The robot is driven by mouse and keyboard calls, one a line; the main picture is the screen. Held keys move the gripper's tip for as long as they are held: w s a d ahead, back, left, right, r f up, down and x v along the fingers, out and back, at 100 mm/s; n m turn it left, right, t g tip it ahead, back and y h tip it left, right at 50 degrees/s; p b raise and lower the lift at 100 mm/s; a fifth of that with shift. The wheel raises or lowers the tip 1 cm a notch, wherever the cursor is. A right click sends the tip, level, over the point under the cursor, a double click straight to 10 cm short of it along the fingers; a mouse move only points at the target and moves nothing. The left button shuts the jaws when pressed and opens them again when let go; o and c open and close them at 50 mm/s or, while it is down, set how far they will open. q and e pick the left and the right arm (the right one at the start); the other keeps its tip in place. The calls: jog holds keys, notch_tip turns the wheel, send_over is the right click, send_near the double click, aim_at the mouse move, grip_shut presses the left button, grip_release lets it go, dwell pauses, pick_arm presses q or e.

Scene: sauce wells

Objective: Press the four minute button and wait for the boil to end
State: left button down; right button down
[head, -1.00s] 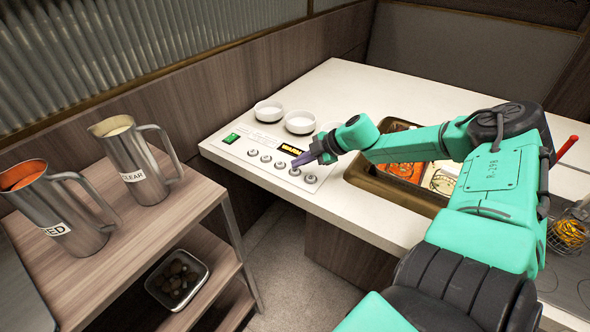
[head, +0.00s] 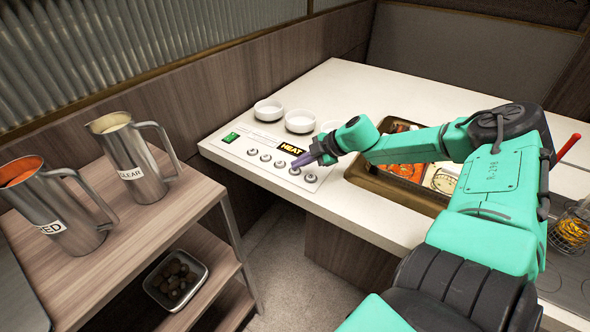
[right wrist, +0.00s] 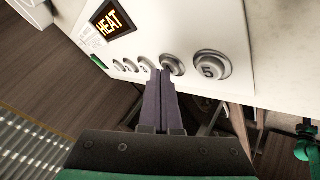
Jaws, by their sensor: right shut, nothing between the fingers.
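A white control panel (head: 240,150) on the counter carries a row of several round silver buttons and a small display. The display (head: 293,148) reads HEAT in yellow, also in the right wrist view (right wrist: 112,20). The fourth button (right wrist: 175,66) sits just left of the button marked 5 (right wrist: 211,66). My right gripper (head: 295,163) is shut and empty, its purple fingertips at the fourth button; in the right wrist view the tips (right wrist: 161,72) overlap its left side. I cannot tell whether they touch it. My left gripper is not in view.
A sunken pot (head: 366,184) with food lies right of the panel, partly behind my arm. White bowls (head: 268,110) stand behind the panel. Two steel jugs, one marked CLEAR (head: 135,160), stand on a wooden cart (head: 165,215). A green switch (head: 230,138) is at the panel's left.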

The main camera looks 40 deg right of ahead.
aim_at(299, 172)
jog(key=shift+r+p, duration=0.35)
jog(key=shift+r, duration=0.05)
notch_tip(299, 172, up, 6)
jog(key=p, duration=0.5)
dwell(0.7)
